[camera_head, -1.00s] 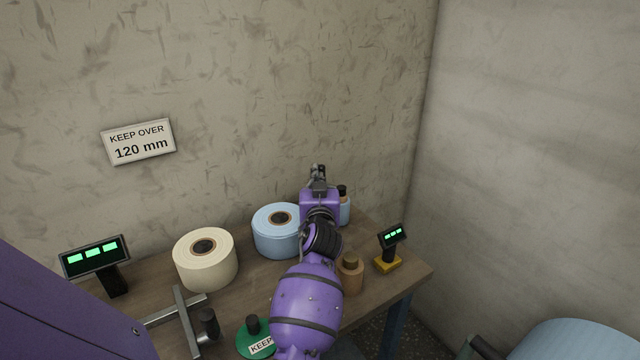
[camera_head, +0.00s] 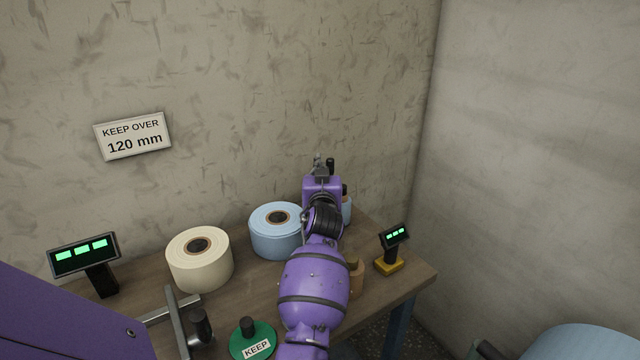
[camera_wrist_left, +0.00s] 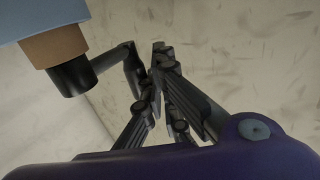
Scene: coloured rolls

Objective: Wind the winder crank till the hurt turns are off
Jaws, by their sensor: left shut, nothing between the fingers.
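My left gripper (camera_head: 323,163) is raised in front of the wall, above the back of the bench and beyond the light blue roll (camera_head: 274,243). It is shut and empty; its closed fingers show in the left wrist view (camera_wrist_left: 156,72). A cream roll (camera_head: 200,272) stands to the left of the blue one. A metal crossbar with a black handle (camera_head: 200,326) is at the bench front; I cannot tell whether it is the winder crank. No hurt turns can be made out. My right gripper is not in view.
A green KEEP disc (camera_head: 265,337), a left display (camera_head: 84,255) and a small right display (camera_head: 394,236) are on the bench. A sign (camera_head: 134,137) reads KEEP OVER 120 mm.

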